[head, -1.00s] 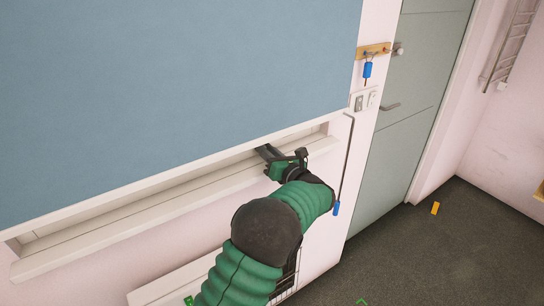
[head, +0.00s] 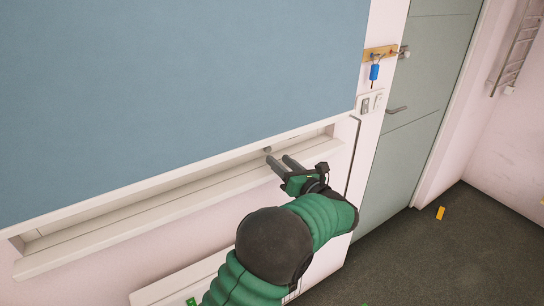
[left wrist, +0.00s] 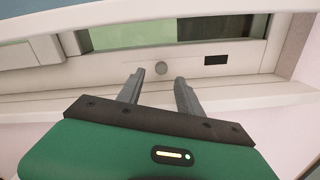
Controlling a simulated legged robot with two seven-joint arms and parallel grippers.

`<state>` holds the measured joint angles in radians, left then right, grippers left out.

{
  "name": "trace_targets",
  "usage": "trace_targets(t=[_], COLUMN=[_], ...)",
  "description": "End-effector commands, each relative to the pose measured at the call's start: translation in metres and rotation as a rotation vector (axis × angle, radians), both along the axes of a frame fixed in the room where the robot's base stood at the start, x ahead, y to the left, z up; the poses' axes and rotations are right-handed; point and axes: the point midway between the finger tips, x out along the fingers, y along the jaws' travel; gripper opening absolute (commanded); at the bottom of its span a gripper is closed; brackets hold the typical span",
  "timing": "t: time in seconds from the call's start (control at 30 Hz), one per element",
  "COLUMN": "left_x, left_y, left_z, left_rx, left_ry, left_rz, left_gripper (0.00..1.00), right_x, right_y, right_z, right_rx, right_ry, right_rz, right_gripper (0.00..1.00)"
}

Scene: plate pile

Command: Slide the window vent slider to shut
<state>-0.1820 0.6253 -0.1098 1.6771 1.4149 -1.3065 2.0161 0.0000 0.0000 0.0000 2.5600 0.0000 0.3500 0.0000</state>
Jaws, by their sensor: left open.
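A dark slot (left wrist: 215,60) lies right of the knob. My left gripper (head: 277,158) is open and empty in front of the sill. My right gripper is not in view.
A blue blind (head: 180,80) hangs over most of the window, above my left gripper. The white sill (head: 110,237) runs below the recess. A grey-green door (head: 420,100) and a wooden key rack (head: 380,53) stand to the right.

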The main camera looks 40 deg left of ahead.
Motion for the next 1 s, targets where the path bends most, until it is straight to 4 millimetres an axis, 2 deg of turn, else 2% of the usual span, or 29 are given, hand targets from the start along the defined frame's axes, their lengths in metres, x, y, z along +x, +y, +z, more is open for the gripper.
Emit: trace_targets(t=[0.03, 0.2, 0.4, 0.9, 1.0], left_x=[-0.005, -0.024, -0.038, -0.04, -0.032], left_y=[-0.016, -0.06, -0.091, -0.096, -0.095], left_z=[-0.002, -0.003, -0.002, -0.002, 0.002], left_rx=[-0.002, -0.002, -0.003, -0.002, 0.016], left_ry=[0.0, 0.001, 0.001, 0.002, 0.053], left_rz=[-0.005, -0.003, 0.0, 0.002, -0.048], left_gripper=[0.43, 0.43, 0.43, 0.43, 0.43], right_x=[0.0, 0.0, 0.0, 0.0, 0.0], right_y=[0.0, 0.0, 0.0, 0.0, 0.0], right_z=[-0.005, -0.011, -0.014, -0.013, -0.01], right_rx=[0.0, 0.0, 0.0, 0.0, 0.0], right_ry=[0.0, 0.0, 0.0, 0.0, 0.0], right_rz=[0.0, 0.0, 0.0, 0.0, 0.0], right_gripper=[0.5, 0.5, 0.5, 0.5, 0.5])
